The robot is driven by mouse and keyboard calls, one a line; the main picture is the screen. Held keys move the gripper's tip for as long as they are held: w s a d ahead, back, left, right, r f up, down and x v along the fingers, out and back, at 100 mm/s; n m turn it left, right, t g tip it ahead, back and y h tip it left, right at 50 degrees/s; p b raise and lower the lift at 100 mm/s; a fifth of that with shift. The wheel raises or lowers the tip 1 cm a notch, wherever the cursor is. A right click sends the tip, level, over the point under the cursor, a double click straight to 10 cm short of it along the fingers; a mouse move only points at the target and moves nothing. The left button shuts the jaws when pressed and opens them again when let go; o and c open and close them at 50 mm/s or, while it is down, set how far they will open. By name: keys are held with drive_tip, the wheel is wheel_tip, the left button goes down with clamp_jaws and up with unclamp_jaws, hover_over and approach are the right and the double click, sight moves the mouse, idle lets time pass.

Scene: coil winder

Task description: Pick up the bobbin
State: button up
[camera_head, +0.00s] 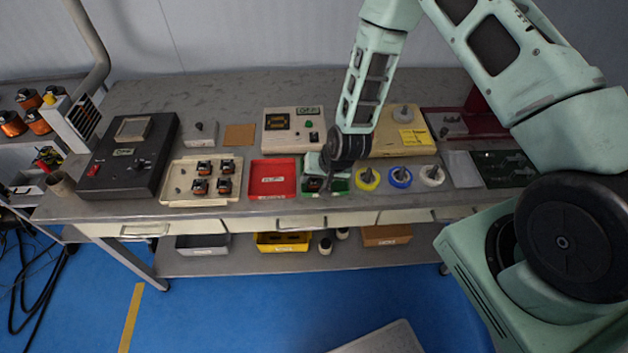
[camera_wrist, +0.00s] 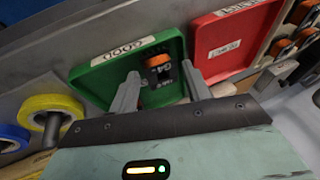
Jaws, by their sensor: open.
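A small black bobbin with an orange winding (camera_wrist: 159,68) lies in the green tray (camera_wrist: 110,75), whose label appears to read GOOD. In the head view the bobbin (camera_head: 314,184) is partly hidden beneath my gripper (camera_head: 322,172), at the left part of the green tray (camera_head: 340,184). In the wrist view my gripper (camera_wrist: 162,84) is open, one finger to each side of the bobbin in the picture. I see no clear finger contact. Several similar bobbins stand in the cream tray (camera_head: 172,190) to the left.
A red tray (camera_head: 273,192) lies left of the green tray. Yellow (camera_head: 368,178), blue (camera_head: 400,176) and white (camera_head: 432,175) spools stand to its right. A control box (camera_head: 292,142) sits behind. The bench's back left surface is clear.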

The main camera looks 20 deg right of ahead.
sight(317, 181)
drive_tip(key=shift+c, duration=0.2)
drive_tip(key=c, duration=0.7)
drive_tip(key=shift+o, duration=0.2)
drive_tip(key=shift+r, duration=0.3)
drive_tip(key=c, duration=0.3)
wheel_tip(317, 181, up, 10)
drive_tip(key=b, duration=0.2)
drive_tip(key=shift+f+b, duration=0.25)
drive_tip(key=shift+b, duration=0.05)
clamp_jaws()
